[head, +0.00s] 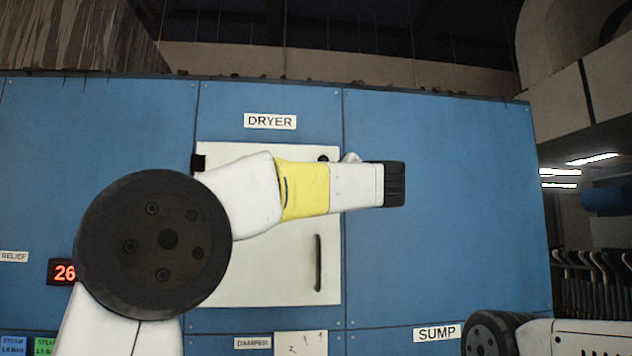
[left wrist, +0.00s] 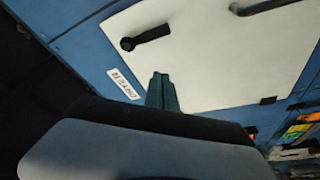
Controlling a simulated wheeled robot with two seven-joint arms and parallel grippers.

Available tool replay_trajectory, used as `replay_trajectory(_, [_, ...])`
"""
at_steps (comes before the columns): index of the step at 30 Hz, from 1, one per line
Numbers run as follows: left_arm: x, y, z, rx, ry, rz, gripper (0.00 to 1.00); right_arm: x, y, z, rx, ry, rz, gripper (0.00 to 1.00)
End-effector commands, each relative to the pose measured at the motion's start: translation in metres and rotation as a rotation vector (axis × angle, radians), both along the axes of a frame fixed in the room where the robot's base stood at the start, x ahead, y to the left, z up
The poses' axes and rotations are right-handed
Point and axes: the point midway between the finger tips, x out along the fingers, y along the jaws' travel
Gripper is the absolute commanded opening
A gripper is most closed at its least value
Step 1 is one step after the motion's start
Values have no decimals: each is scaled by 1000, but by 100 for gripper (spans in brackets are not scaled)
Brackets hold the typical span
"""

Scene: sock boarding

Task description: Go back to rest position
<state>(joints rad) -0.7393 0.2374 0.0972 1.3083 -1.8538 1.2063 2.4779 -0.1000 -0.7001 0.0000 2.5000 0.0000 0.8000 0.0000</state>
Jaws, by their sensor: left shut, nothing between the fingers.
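My left arm (head: 255,195), white with a yellow band and a large dark joint, reaches up from the lower left and across the dryer door in the head view. Its fingers are not clearly visible there. In the left wrist view, the left gripper (left wrist: 161,80) shows two dark fingers together, shut and empty, seen against the white door. My right arm (head: 560,337) shows only partly at the lower right corner of the head view, and its gripper is out of view.
The blue dryer front (head: 440,230) fills the middle. Its white door (head: 275,290) is closed, with a dark vertical handle (head: 318,262). A red display (head: 62,272) is at left, a "SUMP" label (head: 437,333) below right. Dark hooks (head: 592,268) hang at far right.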

Motion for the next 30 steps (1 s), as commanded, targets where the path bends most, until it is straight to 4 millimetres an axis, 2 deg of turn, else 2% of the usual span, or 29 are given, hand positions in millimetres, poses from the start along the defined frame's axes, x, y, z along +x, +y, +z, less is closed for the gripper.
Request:
replay_trajectory(13, [0,0,0,0,0,0,0,0,0,0,0,0,0,57])
replay_trajectory(17, [1,14,-11,29,58,12,0,0,0,0,0,0,0,57])
replay_trajectory(20, [-1,48,-40,106,211,35,0,0,0,0,0,0,0,57])
replay_trajectory(23, [-13,94,-91,219,450,35,0,0,0,0,0,0,0,57])
replay_trajectory(26, [-38,137,-151,332,701,-13,0,0,0,0,0,0,0,57])
replay_trajectory(30, [-92,180,-233,458,998,-158,0,0,0,0,0,0,0,57])
